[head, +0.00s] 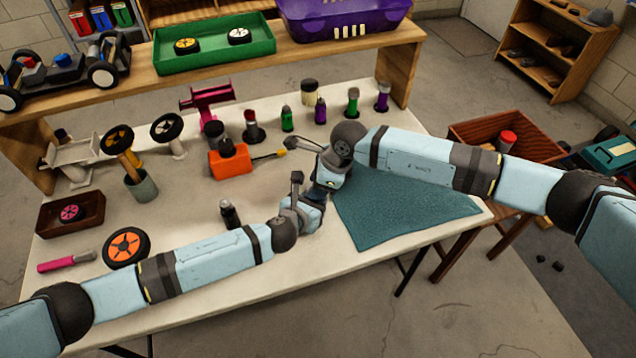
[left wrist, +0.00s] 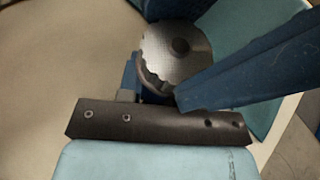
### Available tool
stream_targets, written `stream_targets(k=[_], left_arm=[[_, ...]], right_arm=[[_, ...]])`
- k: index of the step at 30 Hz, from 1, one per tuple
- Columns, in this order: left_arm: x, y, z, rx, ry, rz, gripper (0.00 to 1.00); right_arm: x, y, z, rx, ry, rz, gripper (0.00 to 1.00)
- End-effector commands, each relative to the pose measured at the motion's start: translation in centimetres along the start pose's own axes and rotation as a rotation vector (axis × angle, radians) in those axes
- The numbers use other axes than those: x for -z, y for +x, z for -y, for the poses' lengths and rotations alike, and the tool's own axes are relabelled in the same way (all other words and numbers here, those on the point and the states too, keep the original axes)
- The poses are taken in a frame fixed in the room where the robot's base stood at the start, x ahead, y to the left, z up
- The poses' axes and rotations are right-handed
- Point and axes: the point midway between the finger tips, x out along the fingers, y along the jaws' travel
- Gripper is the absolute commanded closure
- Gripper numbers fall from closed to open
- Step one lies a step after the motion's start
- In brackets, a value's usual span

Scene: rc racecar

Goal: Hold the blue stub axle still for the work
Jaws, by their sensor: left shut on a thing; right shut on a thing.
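My left gripper (head: 306,207) and my right gripper (head: 328,179) meet over the table, at the left edge of the teal mat (head: 405,212). A small dark blue part (head: 317,192), apparently the stub axle, shows between them, mostly hidden by the grippers. My left gripper is shut on it. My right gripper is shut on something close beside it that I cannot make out. In the left wrist view a round silver face with a dark centre (left wrist: 178,52) sits just beyond the dark gripper body, with dark blue pieces around it. Both fingertips are largely hidden.
A black shock-like part (head: 230,214) stands left of my left gripper. An orange block (head: 230,160) with a screwdriver (head: 268,155) lies behind. Several coloured bottles line the back. An orange-hubbed wheel (head: 127,247) lies front left. The mat's right part is clear.

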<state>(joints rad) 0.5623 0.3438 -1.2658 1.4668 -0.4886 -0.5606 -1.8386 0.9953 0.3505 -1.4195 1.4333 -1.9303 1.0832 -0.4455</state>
Motion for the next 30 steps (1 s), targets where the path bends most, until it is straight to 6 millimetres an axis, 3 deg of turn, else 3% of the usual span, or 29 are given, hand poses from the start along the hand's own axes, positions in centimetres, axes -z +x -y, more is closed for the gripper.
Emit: stream_targets(k=[15,16,19,30], left_arm=[[0.07,-0.01,-0.02,0.000,0.000,-0.001,0.93],[0.07,-0.01,-0.02,0.000,0.000,-0.001,0.93],[0.07,-0.01,-0.02,0.000,0.000,-0.001,0.93],[0.01,0.04,-0.12,-0.003,-0.001,-0.001,0.93]], right_arm=[[-0.03,-0.04,0.02,0.009,0.019,0.001,0.86],[-0.04,-0.04,0.02,0.009,0.019,0.001,0.60],[-0.04,-0.04,0.01,0.008,0.019,0.001,0.37],[-0.07,-0.09,-0.21,0.004,0.017,0.001,0.35]])
